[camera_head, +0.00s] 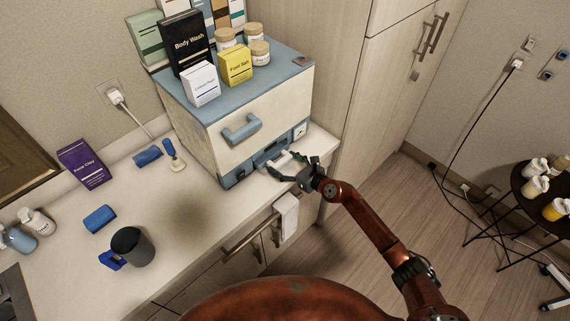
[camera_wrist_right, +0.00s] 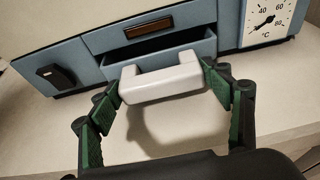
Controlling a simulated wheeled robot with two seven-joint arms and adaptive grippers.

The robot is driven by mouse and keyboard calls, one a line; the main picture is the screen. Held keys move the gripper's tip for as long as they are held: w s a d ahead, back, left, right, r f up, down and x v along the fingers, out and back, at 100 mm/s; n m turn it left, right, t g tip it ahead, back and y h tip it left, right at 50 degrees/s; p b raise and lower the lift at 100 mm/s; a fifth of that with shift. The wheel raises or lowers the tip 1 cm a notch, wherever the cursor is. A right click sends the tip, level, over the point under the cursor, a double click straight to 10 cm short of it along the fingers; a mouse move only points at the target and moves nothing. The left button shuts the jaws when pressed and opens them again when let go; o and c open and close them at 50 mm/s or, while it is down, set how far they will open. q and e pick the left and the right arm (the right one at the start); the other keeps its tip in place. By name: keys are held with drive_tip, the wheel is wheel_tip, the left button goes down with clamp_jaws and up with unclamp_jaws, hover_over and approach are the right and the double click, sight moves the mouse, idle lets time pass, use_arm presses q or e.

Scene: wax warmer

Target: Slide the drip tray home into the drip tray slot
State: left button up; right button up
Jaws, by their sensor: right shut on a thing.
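The wax warmer (camera_head: 215,126) is a cream and blue box on the counter, with a blue handle on its upper front. At its base, the blue drip tray (camera_wrist_right: 197,49) sits partly in the drip tray slot (camera_wrist_right: 122,57), whose dark opening shows above the tray's front edge. The tray has a white U-shaped handle (camera_wrist_right: 165,84). My right gripper (camera_head: 287,164) is at the warmer's lower front. In the wrist view, its green-padded fingers (camera_wrist_right: 167,86) are shut on the two ends of the white handle. My left gripper is not in view.
A temperature dial (camera_wrist_right: 268,22) is right of the slot and a dark switch (camera_wrist_right: 52,76) left. Boxes and jars, including a yellow box (camera_head: 236,65), stand on the warmer. A dark cup (camera_head: 132,248) stands on the counter. A towel (camera_head: 287,216) hangs below its front edge.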

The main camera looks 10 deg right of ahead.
drive_tip(key=shift+w+a, duration=0.8)
drive_tip(key=shift+w, duration=0.25)
drive_tip(key=o, duration=2.2)
drive_tip(key=shift+c, duration=0.2)
drive_tip(key=c, duration=0.9)
drive_tip(key=shift+c, duration=0.2)
